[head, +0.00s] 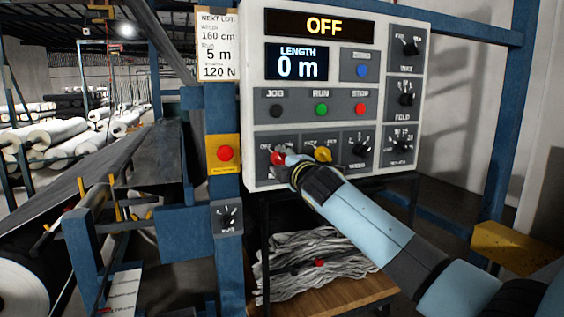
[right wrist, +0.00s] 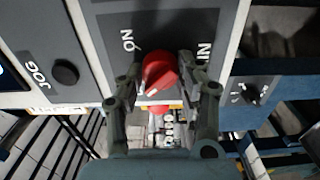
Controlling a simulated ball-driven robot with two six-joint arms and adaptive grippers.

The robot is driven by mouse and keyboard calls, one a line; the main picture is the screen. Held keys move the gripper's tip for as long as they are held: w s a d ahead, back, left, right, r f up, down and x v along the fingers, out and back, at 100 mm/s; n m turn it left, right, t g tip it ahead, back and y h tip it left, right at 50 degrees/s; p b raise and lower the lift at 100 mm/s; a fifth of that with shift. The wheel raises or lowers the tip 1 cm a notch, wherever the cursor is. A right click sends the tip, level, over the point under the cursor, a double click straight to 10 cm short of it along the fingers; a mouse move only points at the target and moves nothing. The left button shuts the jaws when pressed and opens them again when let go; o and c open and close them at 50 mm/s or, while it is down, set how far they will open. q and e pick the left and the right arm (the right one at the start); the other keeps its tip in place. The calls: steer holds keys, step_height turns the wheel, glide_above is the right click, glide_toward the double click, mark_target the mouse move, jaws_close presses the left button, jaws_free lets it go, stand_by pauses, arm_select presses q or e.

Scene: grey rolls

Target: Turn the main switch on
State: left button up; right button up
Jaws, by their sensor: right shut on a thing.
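The control panel (head: 345,125) shows OFF on its top display (head: 320,25). The main switch (head: 277,157) is a red rotary knob at the panel's lower left, with an OFF label beside it. My right gripper (head: 284,160) is at this knob and partly covers it. In the right wrist view, my right gripper (right wrist: 160,68) is shut on the red main switch (right wrist: 157,76), one finger on each side. A white mark shows on the knob, and an ON label stands beside it; the other label is partly hidden by a finger. My left gripper is not in view.
A yellow knob (head: 323,154) sits just right of the main switch. A red emergency button (head: 225,153) on a yellow plate is left of the panel. JOG, RUN (head: 321,109) and STOP (head: 360,109) buttons lie above. A blue post (head: 224,115) stands close on the left.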

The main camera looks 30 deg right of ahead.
steer(key=shift+f+m, duration=0.1)
steer(key=shift+m, duration=0.3)
steer(key=m+b, duration=0.1)
steer(key=m, duration=0.2)
steer(key=shift+f+m+b, duration=0.1)
steer(key=shift+m+b, duration=0.25)
steer(key=shift+m, duration=0.05)
steer(key=m+b, duration=0.1)
steer(key=m, duration=0.3)
steer(key=shift+m+b, duration=0.3)
steer(key=shift+b, duration=0.05)
steer(key=m+b, duration=0.1)
steer(key=m, duration=0.3)
steer(key=shift+b, duration=0.35)
steer(key=m+b, duration=0.1)
steer(key=m, duration=0.3)
steer(key=shift+m, duration=0.5)
steer(key=o, duration=1.2)
steer(key=shift+c, duration=0.2)
steer(key=shift+s, duration=0.1)
